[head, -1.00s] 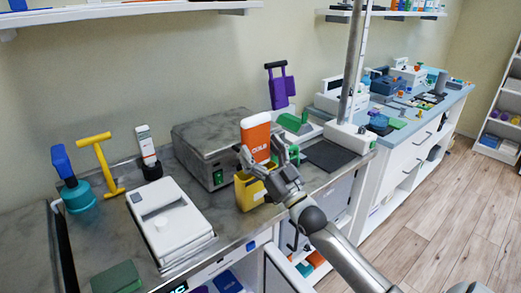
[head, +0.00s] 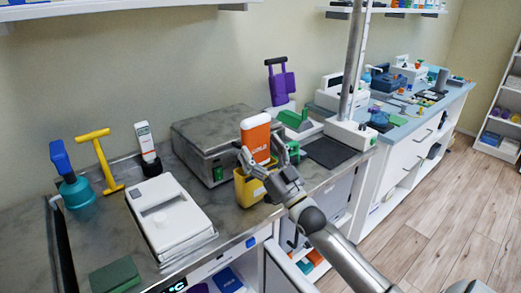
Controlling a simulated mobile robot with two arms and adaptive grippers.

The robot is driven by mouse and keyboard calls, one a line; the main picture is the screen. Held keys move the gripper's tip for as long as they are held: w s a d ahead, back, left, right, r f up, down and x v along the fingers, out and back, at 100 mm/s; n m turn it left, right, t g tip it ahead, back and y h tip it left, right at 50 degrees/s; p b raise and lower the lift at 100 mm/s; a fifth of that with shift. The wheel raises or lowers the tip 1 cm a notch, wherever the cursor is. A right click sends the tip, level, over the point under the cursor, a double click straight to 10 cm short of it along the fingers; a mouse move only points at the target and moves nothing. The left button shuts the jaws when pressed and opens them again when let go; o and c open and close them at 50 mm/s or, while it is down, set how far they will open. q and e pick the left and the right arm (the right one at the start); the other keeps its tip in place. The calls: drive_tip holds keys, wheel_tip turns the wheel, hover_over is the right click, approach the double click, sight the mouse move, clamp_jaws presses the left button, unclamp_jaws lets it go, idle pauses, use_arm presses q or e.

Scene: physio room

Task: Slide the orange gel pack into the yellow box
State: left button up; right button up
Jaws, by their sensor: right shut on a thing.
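The orange gel pack (head: 256,138), with a white top and white lettering, stands upright above the yellow box (head: 243,188). Its lower end is hidden by my gripper and the box's rim, so I cannot tell how far it reaches inside. The yellow box is open at the top and stands near the counter's front edge. My right gripper (head: 265,160) comes from the lower right and is shut on the gel pack, its fingers on either side of it just over the box. My left gripper is not in view.
A grey scale-like machine (head: 212,140) stands behind the box. A white device (head: 170,218) lies to the left, with a yellow T-handle (head: 98,155) and a teal bottle (head: 75,190) beyond. A green-handled device (head: 297,122) and metal pole (head: 353,60) stand to the right.

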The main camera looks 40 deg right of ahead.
sight(259, 123)
drive_tip(key=shift+f+b, duration=0.4)
drive_tip(key=shift+f, duration=0.25)
drive_tip(key=o, duration=1.2)
drive_tip(key=shift+o, duration=0.2)
drive_tip(key=shift+f, duration=0.1)
drive_tip(key=shift+r+p, duration=4.1)
drive_tip(key=shift+r, duration=0.5)
drive_tip(key=shift+f, duration=0.1)
